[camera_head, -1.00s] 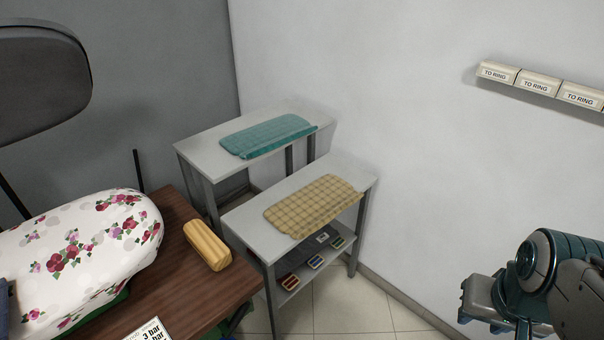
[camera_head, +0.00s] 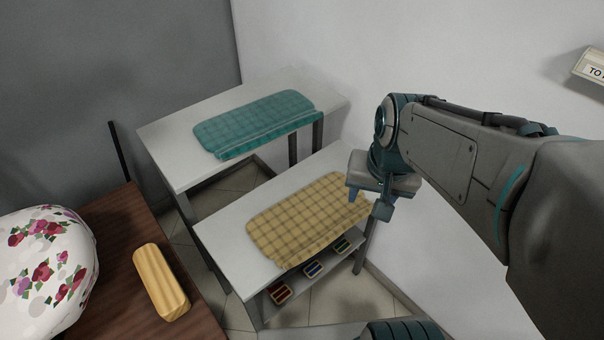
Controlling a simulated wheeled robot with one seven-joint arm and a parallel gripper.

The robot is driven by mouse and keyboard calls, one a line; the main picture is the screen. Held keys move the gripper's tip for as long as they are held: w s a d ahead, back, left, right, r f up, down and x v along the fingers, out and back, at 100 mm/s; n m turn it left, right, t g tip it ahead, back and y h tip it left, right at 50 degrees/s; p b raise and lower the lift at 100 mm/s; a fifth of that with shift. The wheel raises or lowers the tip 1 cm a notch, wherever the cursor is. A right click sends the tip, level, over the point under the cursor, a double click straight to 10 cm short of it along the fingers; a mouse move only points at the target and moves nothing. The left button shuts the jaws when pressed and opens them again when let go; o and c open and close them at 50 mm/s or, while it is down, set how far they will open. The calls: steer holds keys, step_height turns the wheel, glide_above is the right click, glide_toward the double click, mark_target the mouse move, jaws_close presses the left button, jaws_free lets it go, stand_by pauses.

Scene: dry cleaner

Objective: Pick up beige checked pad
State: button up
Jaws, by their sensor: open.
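The beige checked pad (camera_head: 300,222) lies flat on the nearer white shelf table (camera_head: 228,230), its front edge drooping slightly over the table's edge. My gripper (camera_head: 368,203) hangs above the pad's right end, pointing down, and hides part of that end. It is open, with nothing seen between its fingers. I cannot tell whether the fingertips touch the pad.
A teal checked pad (camera_head: 255,120) lies on the farther white table (camera_head: 165,138). Small coloured boxes (camera_head: 318,270) sit on the lower shelf. A wooden block (camera_head: 160,282) and a floral padded form (camera_head: 45,265) rest on the brown table (camera_head: 118,262). Walls stand close behind.

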steer(key=w+d+f+m+y+b, duration=0.1)
steer(key=w+d+f+m+b, duration=0.3)
steer(key=w+f+m+b, duration=0.55)
steer(key=p, duration=0.1)
glide_above(353, 219)
steer(key=shift+n, duration=0.45)
steer(key=f, duration=0.7)
steer(key=s+f, duration=0.1)
steer(key=f, duration=0.3)
steer(key=shift+d, duration=0.3)
steer(key=shift+s+b+x, duration=0.2)
steer(key=shift+b+x, duration=0.3)
steer(key=shift+x, duration=2.25)
jaws_close()
